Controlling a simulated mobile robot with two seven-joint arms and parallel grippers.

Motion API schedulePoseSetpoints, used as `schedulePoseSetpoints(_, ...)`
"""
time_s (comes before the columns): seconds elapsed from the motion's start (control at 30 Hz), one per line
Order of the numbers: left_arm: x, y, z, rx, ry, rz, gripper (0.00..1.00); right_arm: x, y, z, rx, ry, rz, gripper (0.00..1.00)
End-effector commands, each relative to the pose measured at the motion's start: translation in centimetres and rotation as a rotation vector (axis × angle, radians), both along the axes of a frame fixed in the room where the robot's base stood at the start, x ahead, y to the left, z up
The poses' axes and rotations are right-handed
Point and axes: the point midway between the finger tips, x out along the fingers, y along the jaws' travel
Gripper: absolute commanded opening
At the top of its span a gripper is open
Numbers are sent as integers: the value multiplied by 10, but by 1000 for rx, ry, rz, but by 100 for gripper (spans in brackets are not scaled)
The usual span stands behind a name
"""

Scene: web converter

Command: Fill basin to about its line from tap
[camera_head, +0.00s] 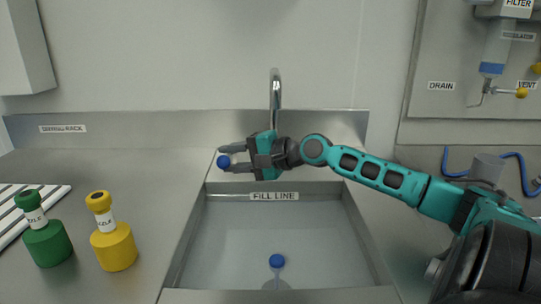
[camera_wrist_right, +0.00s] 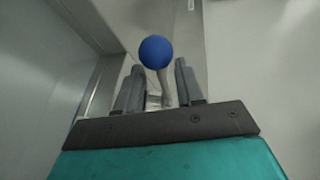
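The basin (camera_head: 320,235) is a grey rectangular sink in the counter. A FILL LINE label (camera_head: 274,196) is on its back wall. I cannot tell whether it holds water. The metal tap (camera_head: 275,88) rises behind it; my right gripper hides its lower part, and no stream shows. A blue ball knob (camera_head: 223,162) is at the fingertips of my right gripper (camera_head: 229,159). In the right wrist view the knob (camera_wrist_right: 155,52) sits at the open fingers (camera_wrist_right: 159,82), with gaps beside it. A blue-topped stem (camera_head: 277,261) stands in the basin. My left gripper is out of view.
A green bottle (camera_head: 47,240) and a yellow bottle (camera_head: 115,248) stand on the counter at left, beside a white slatted rack (camera_head: 20,222). A filter unit (camera_head: 496,55) hangs at upper right, above a blue hose (camera_head: 522,172). The counter between bottles and basin is clear.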

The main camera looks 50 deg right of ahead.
Motion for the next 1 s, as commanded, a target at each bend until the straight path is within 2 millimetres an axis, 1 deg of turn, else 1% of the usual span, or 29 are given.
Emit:
schedulePoseSetpoints(0.37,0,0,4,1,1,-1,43,-31,-12,8,0,4,3,37)
schedulePoseSetpoints(0.8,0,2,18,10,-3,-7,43,-82,-35,23,3,2,2,37)
schedulePoseSetpoints(1.0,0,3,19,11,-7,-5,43,-97,-40,26,0,3,5,37)
